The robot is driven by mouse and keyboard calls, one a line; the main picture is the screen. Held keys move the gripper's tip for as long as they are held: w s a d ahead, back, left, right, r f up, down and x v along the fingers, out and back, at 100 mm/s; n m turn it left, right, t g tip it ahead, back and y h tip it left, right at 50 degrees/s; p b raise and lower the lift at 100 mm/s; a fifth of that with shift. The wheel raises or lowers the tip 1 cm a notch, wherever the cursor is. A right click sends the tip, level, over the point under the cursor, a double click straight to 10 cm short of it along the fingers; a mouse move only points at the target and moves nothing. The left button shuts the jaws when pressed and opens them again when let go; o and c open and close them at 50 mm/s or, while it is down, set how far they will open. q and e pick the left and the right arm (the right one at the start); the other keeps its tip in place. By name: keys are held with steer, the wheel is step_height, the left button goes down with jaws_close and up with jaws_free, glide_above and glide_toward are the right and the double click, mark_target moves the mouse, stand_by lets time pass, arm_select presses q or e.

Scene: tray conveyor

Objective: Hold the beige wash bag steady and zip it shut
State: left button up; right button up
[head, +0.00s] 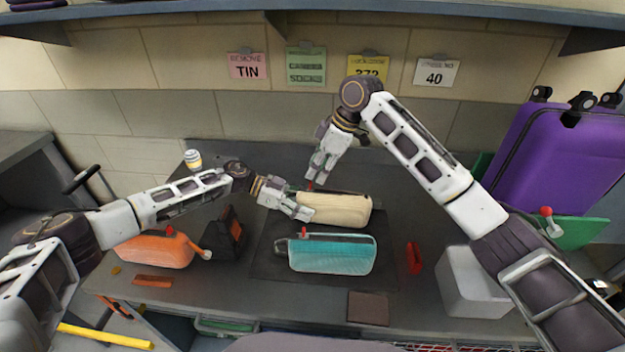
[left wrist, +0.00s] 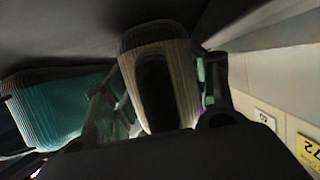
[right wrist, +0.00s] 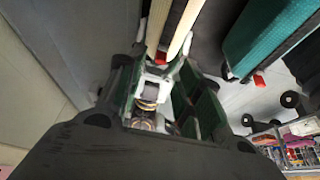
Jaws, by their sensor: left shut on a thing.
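The beige wash bag (head: 345,209) lies on the dark mat at the middle of the table. My left gripper (head: 299,210) is shut on its left end. In the left wrist view the bag (left wrist: 183,75) stands between the fingers, with a dark area on its near face. My right gripper (head: 314,178) points down just above the bag's left end, close to a small red pull (head: 310,186). In the right wrist view the red pull (right wrist: 160,58) shows between the parted fingertips (right wrist: 163,62), with the bag's pale edges beyond. I cannot tell whether the fingers touch it.
A teal bag (head: 332,257) lies right in front of the beige one. An orange bag (head: 153,251) and a black holder (head: 226,236) stand to the left. A red item (head: 414,258) and a white bin (head: 472,282) are to the right, a purple suitcase (head: 550,150) behind.

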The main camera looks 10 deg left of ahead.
mark_target(311, 182)
steer(key=shift+x, duration=2.45)
steer(key=shift+c, duration=0.3)
jaws_close()
